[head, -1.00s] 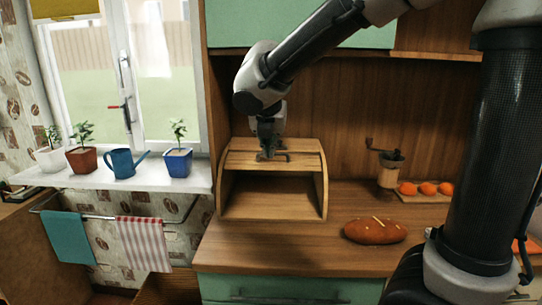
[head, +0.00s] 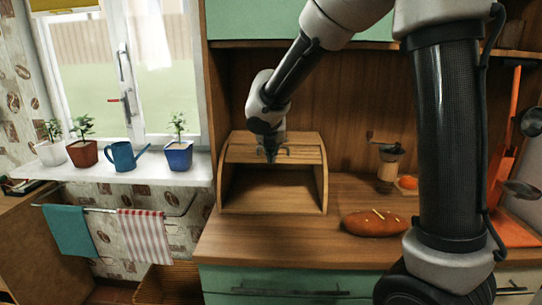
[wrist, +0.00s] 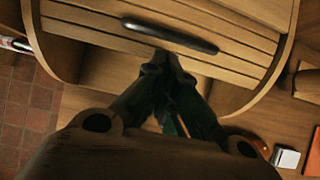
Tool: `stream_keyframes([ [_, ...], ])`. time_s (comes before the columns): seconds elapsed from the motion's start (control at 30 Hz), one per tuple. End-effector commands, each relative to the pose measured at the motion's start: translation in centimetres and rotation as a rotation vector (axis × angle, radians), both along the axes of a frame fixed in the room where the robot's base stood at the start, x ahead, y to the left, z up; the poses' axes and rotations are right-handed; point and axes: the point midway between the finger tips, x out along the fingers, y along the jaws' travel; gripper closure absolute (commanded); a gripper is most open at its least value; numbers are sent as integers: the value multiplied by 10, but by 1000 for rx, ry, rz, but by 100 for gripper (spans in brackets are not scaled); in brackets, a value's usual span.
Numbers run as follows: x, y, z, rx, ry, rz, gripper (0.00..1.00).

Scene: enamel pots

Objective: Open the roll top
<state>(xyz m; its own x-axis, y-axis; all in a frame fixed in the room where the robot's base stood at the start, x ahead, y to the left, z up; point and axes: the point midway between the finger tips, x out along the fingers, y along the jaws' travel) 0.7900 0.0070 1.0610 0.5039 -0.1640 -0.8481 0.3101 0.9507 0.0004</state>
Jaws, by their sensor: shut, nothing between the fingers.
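The wooden bread box (head: 321,185) stands on the counter against the back panel. Its slatted roll top (head: 260,138) is at the upper part and the front below it is open, showing a dark interior. A dark bar handle (wrist: 170,36) crosses the slats in the wrist view; its right part also shows in the head view (head: 290,150). My gripper (head: 271,158) is shut and empty, pointing down at the handle's middle. In the wrist view its fingertips (wrist: 160,66) are together just below the handle; I cannot tell whether they touch it.
A bread loaf (head: 376,222) lies right of the box, with a coffee grinder (head: 389,165) and an orange (head: 408,182) behind it. Counter in front of the box is clear.

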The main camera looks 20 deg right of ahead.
Motion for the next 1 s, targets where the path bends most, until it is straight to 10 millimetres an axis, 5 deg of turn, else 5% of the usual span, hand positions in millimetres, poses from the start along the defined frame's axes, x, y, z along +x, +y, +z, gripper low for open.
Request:
stream_keyframes([
  [1.0,33,-11,17,-1,0,1,100],
])
